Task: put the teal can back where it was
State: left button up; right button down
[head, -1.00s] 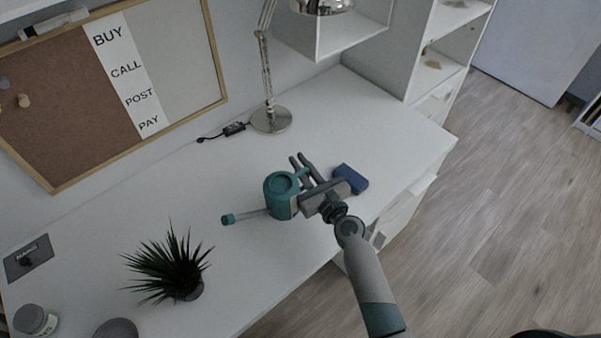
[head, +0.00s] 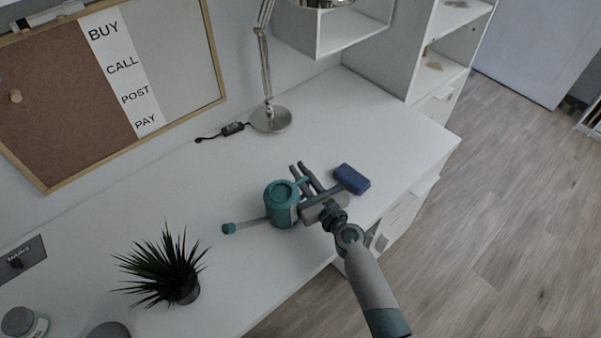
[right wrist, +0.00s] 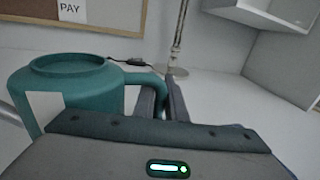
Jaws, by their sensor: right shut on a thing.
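The teal can (head: 281,204) is a watering can with a pale label, a spout pointing left and a handle on its right. It is upright over the front part of the white desk (head: 335,105). I cannot tell whether its base touches the desk. My right gripper (head: 299,172) is shut on the can's handle, with the fingers pointing toward the wall. In the right wrist view the can (right wrist: 75,90) is left of the fingers (right wrist: 165,98), and its handle runs in between them. My left gripper is in no view.
A blue block (head: 352,178) lies just right of my right gripper. A spiky potted plant (head: 165,268) stands left of the spout. A lamp (head: 270,118) stands behind, near the wall. The desk between can and lamp is clear.

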jog(key=c, duration=1.8)
grip_release()
jog(key=shift+s, duration=0.1)
